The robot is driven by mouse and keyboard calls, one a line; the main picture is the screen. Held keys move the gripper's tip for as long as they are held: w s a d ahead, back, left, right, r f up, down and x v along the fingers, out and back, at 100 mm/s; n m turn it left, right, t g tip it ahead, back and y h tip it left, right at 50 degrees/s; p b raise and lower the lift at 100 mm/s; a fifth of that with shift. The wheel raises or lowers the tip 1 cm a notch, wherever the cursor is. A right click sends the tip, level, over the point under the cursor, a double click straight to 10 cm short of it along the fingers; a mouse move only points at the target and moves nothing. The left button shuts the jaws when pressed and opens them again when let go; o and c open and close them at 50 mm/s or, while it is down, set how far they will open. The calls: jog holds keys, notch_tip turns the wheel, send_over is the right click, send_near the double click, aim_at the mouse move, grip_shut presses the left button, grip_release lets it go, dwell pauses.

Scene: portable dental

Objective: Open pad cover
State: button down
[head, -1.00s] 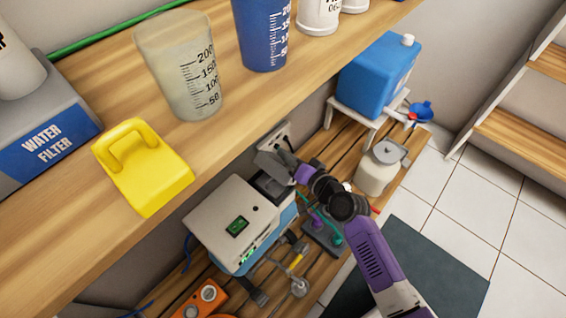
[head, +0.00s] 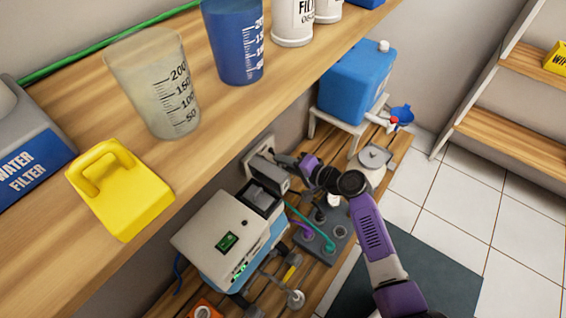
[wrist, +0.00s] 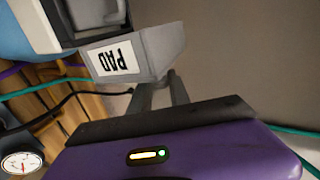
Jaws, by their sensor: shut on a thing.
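The pad cover is a grey piece with a white PAD label (wrist: 114,58), upside down in the wrist view. In the head view the cover (head: 269,178) stands raised at the back of the white and blue machine (head: 208,222), beside a dark open compartment (head: 260,198). My gripper (wrist: 168,82) is shut on the cover's edge in the wrist view. In the head view my gripper (head: 287,161) reaches the cover from the right; its fingertips are small and hard to make out there.
A wooden shelf (head: 60,215) with a yellow holder (head: 122,190) and measuring cups (head: 155,85) overhangs on the left. A blue tank (head: 352,82) and a grey-lidded jar (head: 372,165) stand to the right. Tubes and a gauge (wrist: 22,163) lie near the machine.

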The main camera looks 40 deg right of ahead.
jog(key=c, duration=1.3)
grip_release()
jog(key=p+v, duration=0.2)
jog(key=v, duration=0.5)
jog(key=shift+s+d+r, duration=0.1)
jog(key=shift+s+r, duration=0.05)
jog(key=shift+s, duration=0.2)
jog(key=shift+c, duration=0.3)
